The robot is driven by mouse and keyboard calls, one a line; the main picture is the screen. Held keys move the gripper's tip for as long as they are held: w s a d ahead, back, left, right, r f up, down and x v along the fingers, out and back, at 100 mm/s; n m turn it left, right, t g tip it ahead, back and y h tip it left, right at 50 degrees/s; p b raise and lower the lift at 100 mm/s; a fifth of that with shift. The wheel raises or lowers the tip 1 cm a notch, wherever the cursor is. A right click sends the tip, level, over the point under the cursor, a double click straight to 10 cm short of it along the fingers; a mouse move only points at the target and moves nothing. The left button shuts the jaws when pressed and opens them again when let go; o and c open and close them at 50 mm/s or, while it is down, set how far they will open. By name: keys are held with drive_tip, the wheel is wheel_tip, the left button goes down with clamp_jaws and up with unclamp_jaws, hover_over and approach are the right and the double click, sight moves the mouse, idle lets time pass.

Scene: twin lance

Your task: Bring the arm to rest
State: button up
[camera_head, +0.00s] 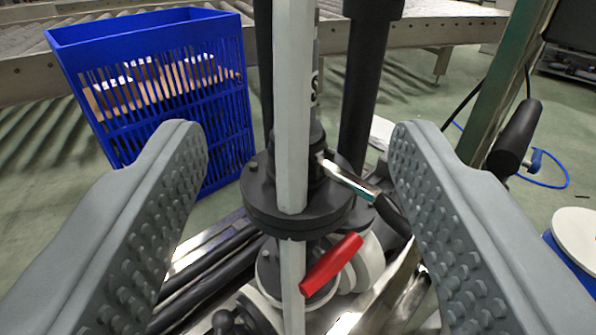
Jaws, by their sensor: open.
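My gripper (297,140) fills the lower left and lower right of the head camera view. Its two grey studded fingers stand wide apart with nothing clasped between them. Beyond the gap stands a pale upright bar (294,110) in front of a dark flanged pipe fitting (262,205). A valve lever with a black grip (391,214) and a red handle (332,265) stick out from the fitting. I cannot tell the exact distance from the fingers to these parts.
A blue slatted crate (236,95) holding several brown and white items stands at the left. A roller conveyor (430,32) runs behind. A green post (500,85) rises at the right, with a blue hose (545,183) on the floor. Open green floor (35,150) shows at the left.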

idle(0.4)
drive_tip(key=s+d+r, duration=0.3)
drive_tip(key=s+r, duration=0.2)
drive_tip(key=r, duration=0.5)
drive_tip(key=s+d+r+y, duration=0.1)
drive_tip(key=s+d+r, duration=0.1)
drive_tip(key=s+r, duration=0.55)
drive_tip(key=s+d+r, duration=0.3)
drive_tip(key=s+r, duration=0.1)
drive_tip(key=r, duration=0.8)
drive_tip(key=s+d+r, duration=0.2)
drive_tip(key=s+r, duration=0.1)
drive_tip(key=s, duration=0.7)
drive_tip(key=s+d+r, duration=0.2)
drive_tip(key=s+r, duration=0.2)
drive_tip(key=s, duration=0.6)
drive_tip(key=s+d+r+h, duration=0.1)
drive_tip(key=s+r, duration=0.3)
drive_tip(key=s, duration=0.6)
drive_tip(key=shift+d+r+g, duration=0.25)
drive_tip(key=shift+d+g, duration=0.05)
drive_tip(key=shift+d, duration=0.3)
drive_tip(key=shift+c, duration=0.4)
